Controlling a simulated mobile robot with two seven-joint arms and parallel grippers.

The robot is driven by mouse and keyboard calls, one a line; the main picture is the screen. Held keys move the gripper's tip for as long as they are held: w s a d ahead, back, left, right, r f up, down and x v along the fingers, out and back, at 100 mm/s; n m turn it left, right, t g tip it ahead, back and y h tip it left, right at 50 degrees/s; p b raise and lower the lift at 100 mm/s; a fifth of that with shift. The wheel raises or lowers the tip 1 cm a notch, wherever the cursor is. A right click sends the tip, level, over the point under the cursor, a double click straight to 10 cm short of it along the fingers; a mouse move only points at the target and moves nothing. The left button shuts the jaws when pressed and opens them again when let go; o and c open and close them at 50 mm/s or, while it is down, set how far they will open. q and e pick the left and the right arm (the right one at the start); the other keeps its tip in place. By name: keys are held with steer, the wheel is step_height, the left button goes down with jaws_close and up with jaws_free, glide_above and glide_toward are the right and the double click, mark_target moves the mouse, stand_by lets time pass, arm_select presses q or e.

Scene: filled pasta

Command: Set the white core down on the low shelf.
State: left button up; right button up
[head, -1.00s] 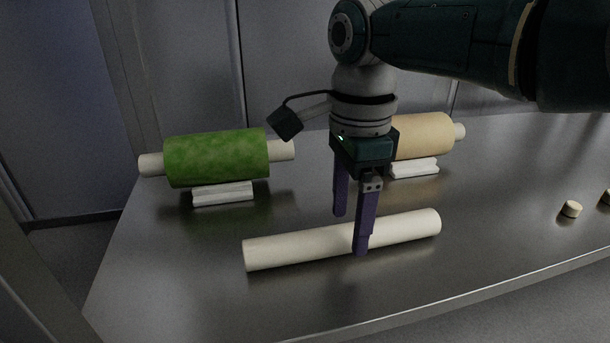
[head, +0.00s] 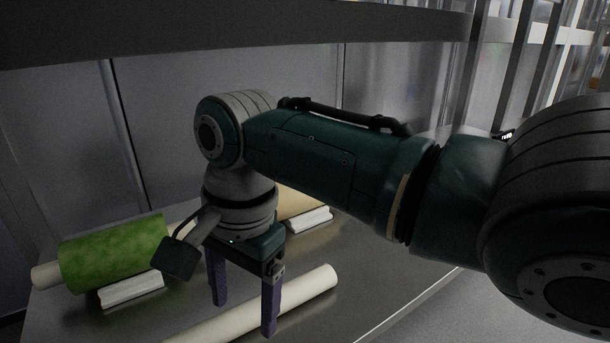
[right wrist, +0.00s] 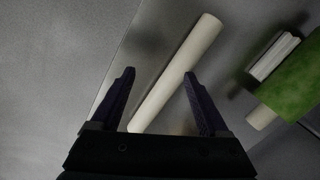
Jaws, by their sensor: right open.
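The white core (head: 312,292) is a plain pale tube lying on the metal shelf (head: 348,268). In the right wrist view the open gripper (right wrist: 158,82) holds nothing. In the head view the fingers hide part of the core, and its near end runs toward the bottom edge. My left gripper is not in view.
A green roll (head: 115,250) on a core rests on a white cradle (head: 132,290) at the left. A tan roll (head: 296,203) on another white cradle (head: 310,220) stands behind my right gripper. A grey shelf beam (head: 250,28) crosses above. The shelf's front edge is at the right.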

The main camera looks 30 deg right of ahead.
steer(key=s+f+n, duration=0.3)
steer(key=s+n, duration=0.2)
steer(key=s, duration=0.2)
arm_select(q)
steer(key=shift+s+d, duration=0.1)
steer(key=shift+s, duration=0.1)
arm_select(e)
steer(key=s+d+r+n+t, duration=0.1)
steer(key=s+d+r+n, duration=0.1)
steer(key=s+d+n, duration=0.2)
steer(key=s+d+r+n+t, duration=0.2)
steer(key=s+d+r+n, duration=0.1)
steer(key=s, duration=0.7)
steer(key=shift+s+d+r+n+h, duration=0.15)
steer(key=shift+s+d+n+h, duration=0.25)
steer(key=shift+d+n, duration=0.5)
steer(key=shift+w+a, duration=0.1)
steer(key=shift+a, duration=0.15)
arm_select(q)
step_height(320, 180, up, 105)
steer(key=p, duration=10.5)
arm_select(e)
step_height(320, 180, up, 105)
